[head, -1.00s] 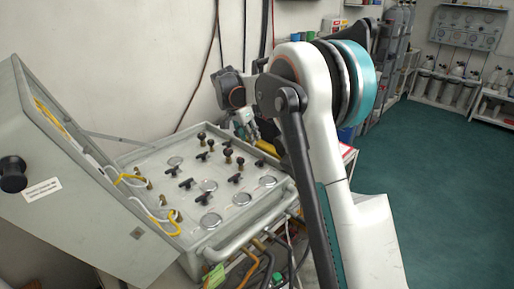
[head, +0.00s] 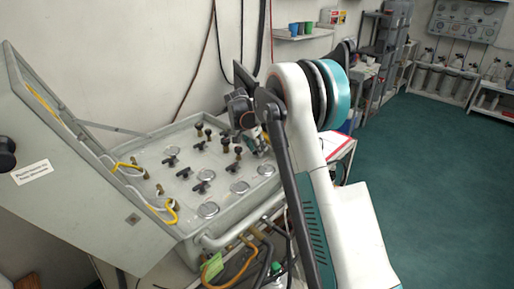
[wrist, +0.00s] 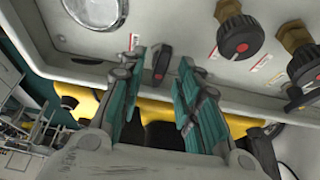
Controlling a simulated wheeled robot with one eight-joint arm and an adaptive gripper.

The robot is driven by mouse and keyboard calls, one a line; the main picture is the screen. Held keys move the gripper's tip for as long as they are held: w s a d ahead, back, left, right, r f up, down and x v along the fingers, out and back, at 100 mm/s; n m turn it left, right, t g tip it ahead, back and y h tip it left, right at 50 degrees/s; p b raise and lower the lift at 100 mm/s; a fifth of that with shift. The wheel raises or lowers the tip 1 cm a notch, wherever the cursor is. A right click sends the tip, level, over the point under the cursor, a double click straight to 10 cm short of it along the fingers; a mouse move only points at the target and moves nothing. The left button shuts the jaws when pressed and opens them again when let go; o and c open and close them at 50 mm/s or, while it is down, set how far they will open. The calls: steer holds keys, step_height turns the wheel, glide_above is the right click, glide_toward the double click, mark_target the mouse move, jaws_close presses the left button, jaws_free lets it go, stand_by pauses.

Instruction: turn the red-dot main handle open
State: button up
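A small black handle (wrist: 162,62) with a red mark near its lower end stands on the panel face in the wrist view. My gripper (wrist: 162,80) is open, with one green-padded finger on each side of this handle. The fingers look apart from it, and nothing is held between them. In the head view my gripper (head: 262,148) is at the far right part of the grey air panel (head: 225,205). The handle cannot be made out there, as my gripper and arm cover that area.
Black round knobs, one (wrist: 240,37) right of the fingers, stand close by. A gauge (wrist: 95,12) is at upper left. A yellow part (wrist: 75,100) runs below the panel edge. The open case lid (head: 70,190) is at left. Green floor (head: 420,190) is clear at right.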

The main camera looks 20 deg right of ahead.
steer(key=shift+c, duration=0.2)
jaws_close()
steer(key=shift+s+n, duration=0.1)
steer(key=shift+n, duration=0.3)
steer(key=n, duration=0.1)
steer(key=n+t, duration=0.1)
steer(key=n, duration=0.1)
steer(key=shift+s+d+y, duration=0.15)
steer(key=shift+d+y, duration=0.05)
steer(key=shift+y, duration=0.2)
steer(key=n, duration=0.1)
steer(key=n+t+y, duration=0.1)
steer(key=n, duration=0.1)
steer(key=n+b, duration=0.1)
steer(key=shift+s+d+n, duration=0.15)
steer(key=shift+d+n, duration=0.1)
steer(key=shift+n, duration=0.05)
steer(key=n, duration=0.1)
steer(key=n+y, duration=0.1)
steer(key=n, duration=0.1)
steer(key=n+y, duration=0.1)
steer(key=shift+d+t, duration=0.25)
steer(key=shift+t, duration=0.15)
steer(key=shift+d+n+y, duration=0.1)
steer(key=shift+n+y, duration=0.35)
steer(key=shift+n, duration=0.75)
steer(key=shift+d+n+y, duration=0.1)
steer(key=shift+n+y, duration=0.35)
steer(key=shift+n, duration=0.75)
